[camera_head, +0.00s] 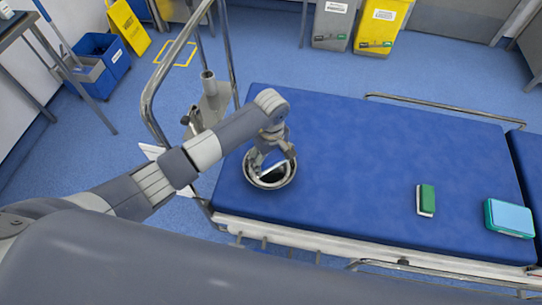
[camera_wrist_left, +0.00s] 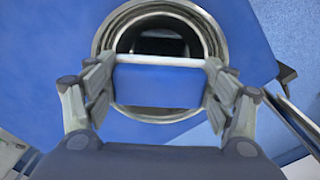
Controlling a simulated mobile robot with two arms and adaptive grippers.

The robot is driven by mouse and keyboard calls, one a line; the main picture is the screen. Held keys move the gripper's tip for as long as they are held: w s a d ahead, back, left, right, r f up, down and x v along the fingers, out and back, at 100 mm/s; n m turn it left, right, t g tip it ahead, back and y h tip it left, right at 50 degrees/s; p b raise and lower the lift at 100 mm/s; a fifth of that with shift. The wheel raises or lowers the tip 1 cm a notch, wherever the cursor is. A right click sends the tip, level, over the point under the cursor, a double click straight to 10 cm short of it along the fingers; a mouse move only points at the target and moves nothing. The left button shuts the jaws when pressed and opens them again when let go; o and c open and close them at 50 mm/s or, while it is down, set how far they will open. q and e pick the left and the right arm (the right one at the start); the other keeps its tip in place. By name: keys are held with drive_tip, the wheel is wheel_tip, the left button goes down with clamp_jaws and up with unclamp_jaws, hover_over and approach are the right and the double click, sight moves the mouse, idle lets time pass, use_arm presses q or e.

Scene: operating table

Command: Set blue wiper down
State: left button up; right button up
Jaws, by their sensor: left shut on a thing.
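My left gripper (camera_head: 270,168) is over a round metal bowl (camera_head: 290,181) at the near left end of the blue table. In the left wrist view the left gripper (camera_wrist_left: 160,88) is shut on the blue wiper (camera_wrist_left: 158,86), a blue block with a white edge, held between the two fingers. The metal bowl (camera_wrist_left: 101,38) shows behind the wiper, with its dark inside partly hidden. The wiper lies across the bowl's opening in this view; I cannot tell how deep it sits or whether it touches the bowl. My right gripper is not in view.
A green and white sponge-like block (camera_head: 426,199) and a teal box with a light blue top (camera_head: 509,218) lie on the right of the blue table (camera_head: 370,145). The table's middle is clear. A metal rail (camera_head: 150,95) stands at its left end. Bins (camera_head: 380,28) stand behind.

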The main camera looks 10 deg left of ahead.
sight(271, 159)
use_arm(q)
drive_tip(key=shift+f+b, duration=0.75)
drive_tip(key=shift+f, duration=0.75)
drive_tip(key=o, duration=1)
drive_tip(key=shift+o, duration=0.2)
wheel_tip(271, 159, up, 7)
drive_tip(key=p, duration=0.5)
